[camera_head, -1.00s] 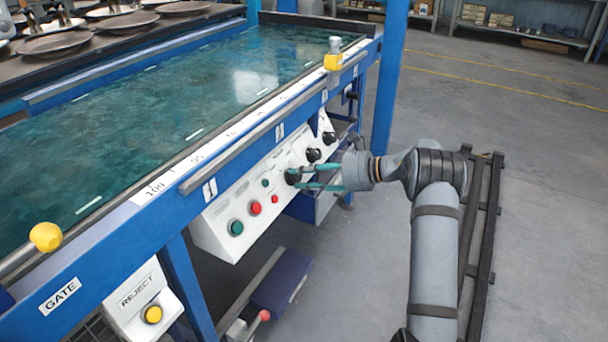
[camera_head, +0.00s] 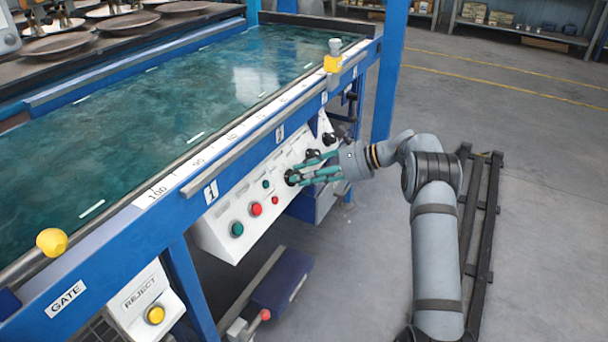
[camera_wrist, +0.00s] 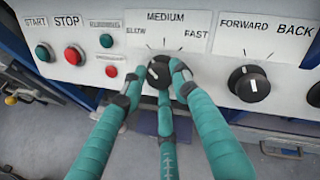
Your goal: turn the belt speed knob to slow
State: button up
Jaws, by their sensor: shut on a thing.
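The belt speed knob (camera_wrist: 157,70) is black and round, below the SLOW, MEDIUM and FAST marks on the white control panel (camera_wrist: 205,20). A short white mark on its face seems to point up and left, toward the SLOW side. My gripper (camera_wrist: 158,80) has teal fingers shut around the knob, one on the left, one on the right and one below. They cover its sides and lower edge. In the head view my gripper (camera_head: 302,175) reaches the knob (camera_head: 290,177) from the right, and the panel (camera_head: 215,225) sits under the belt's edge.
Left of the knob are a green START button (camera_wrist: 43,53), a red STOP button (camera_wrist: 73,55) and smaller green and red lamps. A FORWARD/BACK knob (camera_wrist: 249,83) is close on the right. The blue frame (camera_head: 180,285) surrounds the panel; the floor to the right is mostly open.

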jog(key=shift+d+f, duration=0.1)
dwell(0.4)
jog(key=o, duration=0.9)
jog(key=shift+c, duration=0.2)
jog(key=shift+o, duration=1.4)
jog(key=v, duration=1.2)
jog(key=shift+a, duration=0.2)
jog(key=x, duration=1.1)
jog(key=shift+a+f, duration=0.15)
jog(key=shift+a, duration=0.2)
